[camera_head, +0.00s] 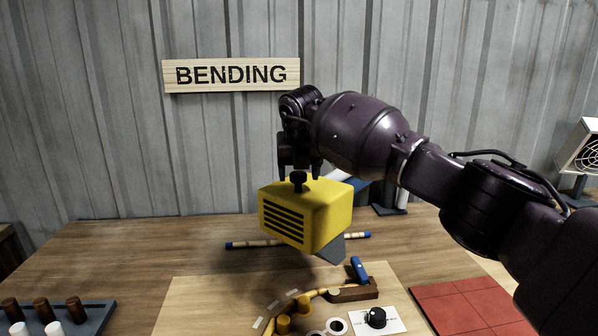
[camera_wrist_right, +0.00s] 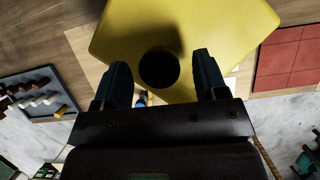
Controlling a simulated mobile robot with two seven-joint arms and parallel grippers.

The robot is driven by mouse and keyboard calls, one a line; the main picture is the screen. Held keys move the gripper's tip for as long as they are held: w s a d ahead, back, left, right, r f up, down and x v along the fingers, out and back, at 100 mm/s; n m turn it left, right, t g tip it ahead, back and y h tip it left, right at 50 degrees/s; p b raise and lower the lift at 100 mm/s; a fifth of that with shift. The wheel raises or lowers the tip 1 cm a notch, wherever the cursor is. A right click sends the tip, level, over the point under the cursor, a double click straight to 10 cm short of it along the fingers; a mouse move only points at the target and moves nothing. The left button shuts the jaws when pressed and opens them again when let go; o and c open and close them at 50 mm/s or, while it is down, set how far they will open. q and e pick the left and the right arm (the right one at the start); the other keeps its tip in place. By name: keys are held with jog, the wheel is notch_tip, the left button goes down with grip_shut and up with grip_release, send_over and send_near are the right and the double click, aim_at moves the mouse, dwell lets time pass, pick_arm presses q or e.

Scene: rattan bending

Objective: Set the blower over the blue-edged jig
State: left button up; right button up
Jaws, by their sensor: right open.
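The yellow blower (camera_head: 327,205) is a box with dark slots, a black knob on top and a grey piece below its right side. It appears raised above the table; its support is hard to see. My right gripper (camera_head: 299,176) is over the knob with its fingers pointing down. In the right wrist view the open fingers (camera_wrist_right: 162,80) are on either side of the black knob (camera_wrist_right: 160,68), with visible gaps. A curved jig (camera_head: 290,308) with yellow pegs lies on a pale board, in front of and below the blower. A blue piece (camera_head: 359,268) stands beside it; no blue edge is clear. My left gripper is out of view.
A rod with blue ends (camera_head: 250,244) lies behind the board (camera_head: 200,300). A dial plate (camera_head: 395,325) is at the front, a red tiled mat (camera_head: 465,300) right, a peg rack (camera_head: 95,317) left. A white fan unit (camera_head: 580,148) stands far right. The table's left rear is clear.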

jog(key=v, duration=1)
jog(key=shift+r+p, duration=0.3)
jog(key=shift+p, duration=0.05)
